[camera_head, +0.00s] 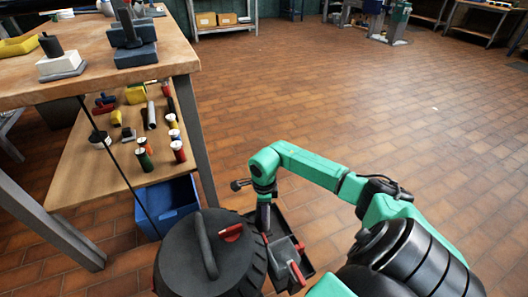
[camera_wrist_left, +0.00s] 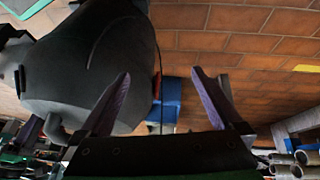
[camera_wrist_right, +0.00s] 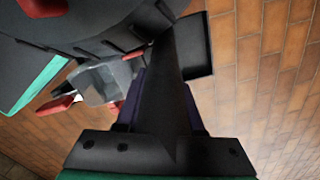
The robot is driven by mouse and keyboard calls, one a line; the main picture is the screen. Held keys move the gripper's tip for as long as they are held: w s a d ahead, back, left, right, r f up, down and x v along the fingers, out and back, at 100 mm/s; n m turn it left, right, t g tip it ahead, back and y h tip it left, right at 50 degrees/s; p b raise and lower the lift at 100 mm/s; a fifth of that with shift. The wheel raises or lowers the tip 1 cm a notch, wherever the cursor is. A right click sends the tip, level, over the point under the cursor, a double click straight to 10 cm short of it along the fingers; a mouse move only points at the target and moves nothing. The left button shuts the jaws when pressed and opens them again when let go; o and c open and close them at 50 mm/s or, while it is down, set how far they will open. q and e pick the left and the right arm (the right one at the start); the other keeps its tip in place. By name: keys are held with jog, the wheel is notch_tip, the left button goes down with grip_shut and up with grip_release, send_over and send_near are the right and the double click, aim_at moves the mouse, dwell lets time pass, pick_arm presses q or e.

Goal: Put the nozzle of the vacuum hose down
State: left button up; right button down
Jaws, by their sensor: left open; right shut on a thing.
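The nozzle (camera_wrist_right: 165,95) is a dark, flat-sided piece. In the right wrist view it runs between the fingers of my right gripper (camera_wrist_right: 163,118), which is shut on it. In the head view my right gripper (camera_head: 264,205) points down at the right side of the dark vacuum (camera_head: 200,250), and the nozzle can hardly be told from the dark parts there. My left gripper (camera_wrist_left: 160,92) is open and empty in the left wrist view, with the large dark vacuum body (camera_wrist_left: 90,60) beside it. It does not show in the head view. I cannot make out the hose's course.
A dark tray-like part (camera_head: 283,245) with red handles sits right of the vacuum. A workbench (camera_head: 180,58) with a lower shelf (camera_head: 85,165) of tools stands at left, with a blue bin (camera_head: 172,200) beside it. The brick floor (camera_head: 380,110) is open ahead and right.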

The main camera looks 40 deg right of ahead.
notch_tip(320, 180, down, 4)
jog(key=shift+f+b, duration=0.25)
jog(key=shift+b, duration=0.35)
jog(key=shift+f, duration=0.15)
jog(key=c, duration=0.5)
grip_release()
pick_arm(q)
jog(key=d, duration=0.1)
jog(key=w+d+f+t+h, duration=0.1)
jog(key=d+f+t, duration=0.1)
jog(key=shift+w+d+f+h, duration=0.1)
jog(key=shift+w+d+h, duration=0.2)
jog(key=shift+d, duration=0.05)
pick_arm(e)
notch_tip(320, 180, up, 12)
jog(key=p, duration=0.3)
jog(key=shift+r, duration=0.2)
pick_arm(q)
jog(key=s+a+r+g+y, duration=0.3)
jog(key=s+a+r+g, duration=0.1)
jog(key=a, duration=0.4)
jog(key=shift+s+r, duration=0.45)
jog(key=shift+r, duration=0.5)
